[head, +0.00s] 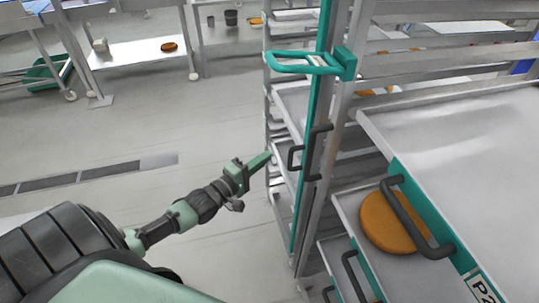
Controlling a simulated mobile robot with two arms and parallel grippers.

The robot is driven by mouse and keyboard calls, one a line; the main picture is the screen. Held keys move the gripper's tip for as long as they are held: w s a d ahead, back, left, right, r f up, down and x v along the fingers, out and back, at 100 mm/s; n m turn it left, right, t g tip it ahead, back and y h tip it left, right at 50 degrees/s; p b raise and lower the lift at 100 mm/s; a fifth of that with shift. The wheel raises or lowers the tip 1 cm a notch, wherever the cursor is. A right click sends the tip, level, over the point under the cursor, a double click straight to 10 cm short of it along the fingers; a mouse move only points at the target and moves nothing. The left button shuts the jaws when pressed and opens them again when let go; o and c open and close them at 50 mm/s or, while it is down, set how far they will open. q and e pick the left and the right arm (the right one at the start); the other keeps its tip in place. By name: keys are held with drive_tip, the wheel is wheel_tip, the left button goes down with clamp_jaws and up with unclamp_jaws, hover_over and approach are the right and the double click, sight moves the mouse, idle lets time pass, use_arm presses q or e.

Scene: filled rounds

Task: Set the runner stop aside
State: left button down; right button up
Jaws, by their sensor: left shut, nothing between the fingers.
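My left gripper (262,161) is shut and empty, in the middle of the head view. It is in the air just left of the tall metal rack (298,235), and I see no clear contact. A teal looped piece (300,62) with a block sticks out to the left from the upper part of the rack's front post. I cannot tell which part is the runner stop. My right gripper is not in view.
A metal tray (345,195) at right holds an orange-brown round (378,222) behind a dark handle. A large bare metal surface (470,135) lies above it. A low bench (130,52) stands at the back left. The grey floor between is clear, with a dark drain strip (90,174).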

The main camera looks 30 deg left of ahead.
use_arm(q)
drive_tip(key=s+b, duration=0.1)
drive_tip(key=s, duration=0.5)
drive_tip(key=shift+s+a, duration=0.15)
drive_tip(key=shift+a, duration=0.05)
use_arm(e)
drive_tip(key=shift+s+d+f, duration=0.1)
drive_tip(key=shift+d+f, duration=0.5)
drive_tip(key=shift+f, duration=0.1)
use_arm(q)
drive_tip(key=shift+a+r, duration=0.1)
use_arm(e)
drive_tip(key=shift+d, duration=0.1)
